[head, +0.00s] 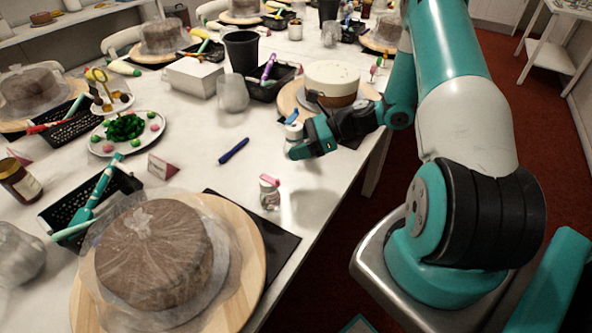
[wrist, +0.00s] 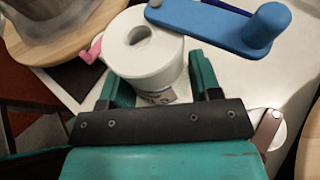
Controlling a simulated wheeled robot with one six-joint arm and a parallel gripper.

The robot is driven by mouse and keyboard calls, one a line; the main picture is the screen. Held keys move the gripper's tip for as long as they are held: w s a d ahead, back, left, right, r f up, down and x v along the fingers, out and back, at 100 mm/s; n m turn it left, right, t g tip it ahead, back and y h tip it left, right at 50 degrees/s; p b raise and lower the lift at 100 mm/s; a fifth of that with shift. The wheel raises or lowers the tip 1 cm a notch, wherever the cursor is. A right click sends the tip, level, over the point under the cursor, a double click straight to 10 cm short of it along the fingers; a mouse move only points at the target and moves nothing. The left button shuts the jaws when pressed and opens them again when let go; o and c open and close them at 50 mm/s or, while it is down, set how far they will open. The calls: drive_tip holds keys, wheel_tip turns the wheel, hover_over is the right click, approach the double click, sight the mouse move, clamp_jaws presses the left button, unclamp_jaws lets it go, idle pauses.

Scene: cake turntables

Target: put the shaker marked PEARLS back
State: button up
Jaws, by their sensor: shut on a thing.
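My gripper (head: 301,149) is shut on a small white shaker with a blue top piece (head: 293,133), near the table's right edge in the head view. In the wrist view, the shaker's white round top (wrist: 145,48) with a dark opening stands between the teal fingers (wrist: 160,90). A blue arm with a knob (wrist: 222,20) extends from its top to the right. Part of a label (wrist: 158,97) shows below, but I cannot read it. Another small shaker with a pink top (head: 269,193) stands nearer on the table. I cannot make out the word PEARLS on either shaker.
A white cake (head: 331,80) on a round board stands just behind my gripper. A covered brown cake (head: 152,250) fills the front left. A blue pen-like stick (head: 233,150), a clear cup (head: 232,95) and a black basket (head: 268,90) are nearby. Bare tabletop (head: 225,180) lies left of the pink-topped shaker.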

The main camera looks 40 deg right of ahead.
sight(296, 179)
wheel_tip(296, 179, down, 9)
drive_tip(key=shift+r, duration=0.2)
drive_tip(key=shift+f, duration=0.1)
drive_tip(key=o, duration=1.1)
